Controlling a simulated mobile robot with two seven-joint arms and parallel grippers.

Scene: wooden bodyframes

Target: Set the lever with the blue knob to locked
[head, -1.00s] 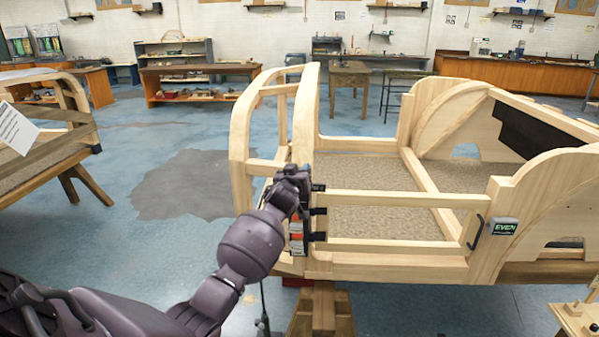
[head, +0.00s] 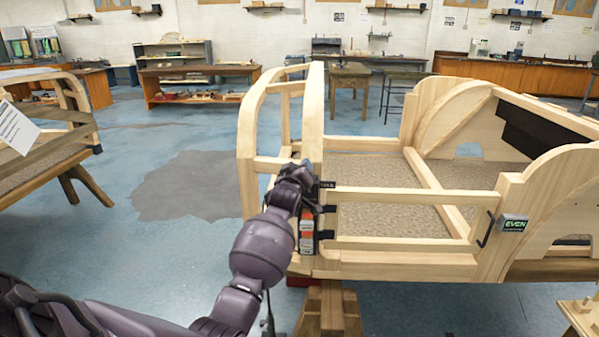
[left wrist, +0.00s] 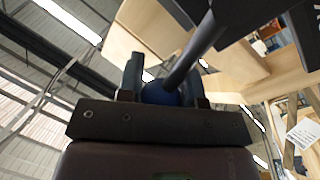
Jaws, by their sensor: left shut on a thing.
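The blue knob (left wrist: 158,93) sits between the two fingers of my left gripper (left wrist: 163,85) in the left wrist view, and the fingers are shut on it. A dark lever rod (left wrist: 192,52) runs up and right from the knob. In the head view my left gripper (head: 298,172) is at the front post of the wooden bodyframe (head: 312,110), and it hides the knob and lever. A panel with orange and white parts (head: 307,228) is on the post just below the gripper. Its markings are too small to read. My right gripper is not in view.
A wooden door with rails (head: 410,196) and black hinges spans right of the post, with a dark handle (head: 486,229) and an "EVEN" sign (head: 514,223) at its far end. Another bodyframe (head: 60,125) stands at left. The blue floor (head: 180,240) between them is clear.

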